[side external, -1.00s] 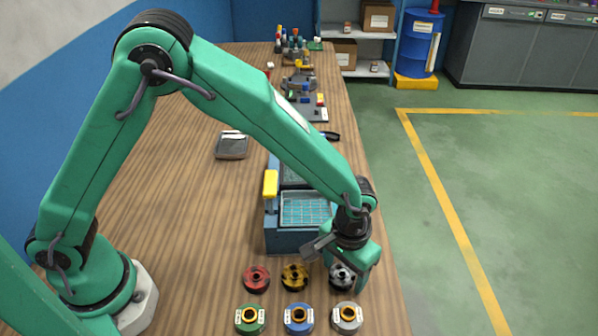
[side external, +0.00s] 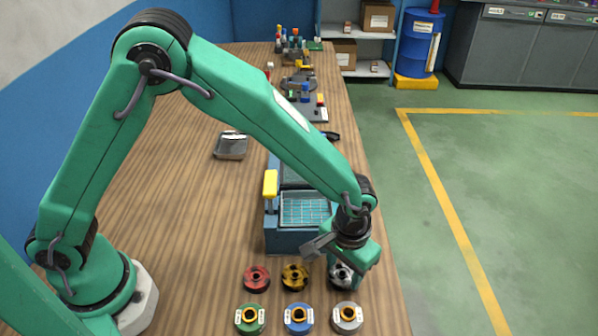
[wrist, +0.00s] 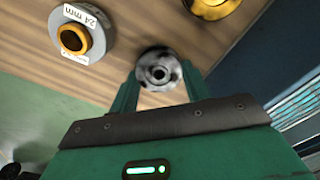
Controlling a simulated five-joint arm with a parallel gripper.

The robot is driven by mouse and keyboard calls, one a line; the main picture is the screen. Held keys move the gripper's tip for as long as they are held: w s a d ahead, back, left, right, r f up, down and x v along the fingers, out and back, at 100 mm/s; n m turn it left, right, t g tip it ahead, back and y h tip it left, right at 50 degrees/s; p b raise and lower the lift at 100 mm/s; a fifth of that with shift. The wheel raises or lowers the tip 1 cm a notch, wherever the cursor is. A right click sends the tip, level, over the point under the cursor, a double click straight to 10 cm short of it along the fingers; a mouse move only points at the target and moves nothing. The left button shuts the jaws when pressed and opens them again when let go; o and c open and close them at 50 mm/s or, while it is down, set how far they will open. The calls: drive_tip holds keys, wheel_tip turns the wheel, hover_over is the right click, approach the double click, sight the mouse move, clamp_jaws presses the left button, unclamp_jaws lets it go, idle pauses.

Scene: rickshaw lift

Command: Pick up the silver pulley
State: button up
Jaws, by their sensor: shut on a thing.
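The silver pulley (side external: 342,275) is a round grey-black piece with a hub, at the right end of the back row of pulleys near the table's right edge. In the wrist view the silver pulley (wrist: 158,70) sits between the two green fingers of my gripper (wrist: 158,84). My gripper (side external: 346,277) is shut on it from above, and the gripper body hides part of the pulley in the side view. Whether the pulley touches the table cannot be told.
A red pulley (side external: 256,278) and a gold pulley (side external: 295,277) stand to the left. Green (side external: 250,319), blue (side external: 298,319) and grey (side external: 347,318) labelled pieces form the front row. A blue machine (side external: 290,238) with a yellow handle (side external: 270,184) stands just behind.

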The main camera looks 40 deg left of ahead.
drive_tip(key=shift+r, duration=0.6)
drive_tip(key=r, duration=0.3)
drive_tip(key=shift+s+d+r, duration=0.15)
drive_tip(key=shift+s, duration=0.1)
drive_tip(key=s+d+r, duration=0.4)
drive_tip(key=s+r, duration=0.2)
drive_tip(key=s, duration=0.4)
drive_tip(key=shift+s+r, duration=0.15)
drive_tip(key=shift+r, duration=0.05)
drive_tip(key=n, duration=0.3)
approach(343, 275)
drive_tip(key=s+a+r, duration=0.1)
drive_tip(key=a+r, duration=0.2)
drive_tip(key=a, duration=0.1)
drive_tip(key=w+a+r+n, duration=0.1)
drive_tip(key=w+a+n, duration=0.2)
drive_tip(key=w+a, duration=0.3)
drive_tip(key=a, duration=0.4)
drive_tip(key=shift+a+r, duration=0.25)
drive_tip(key=shift+a, duration=0.05)
drive_tip(key=shift+f, duration=0.2)
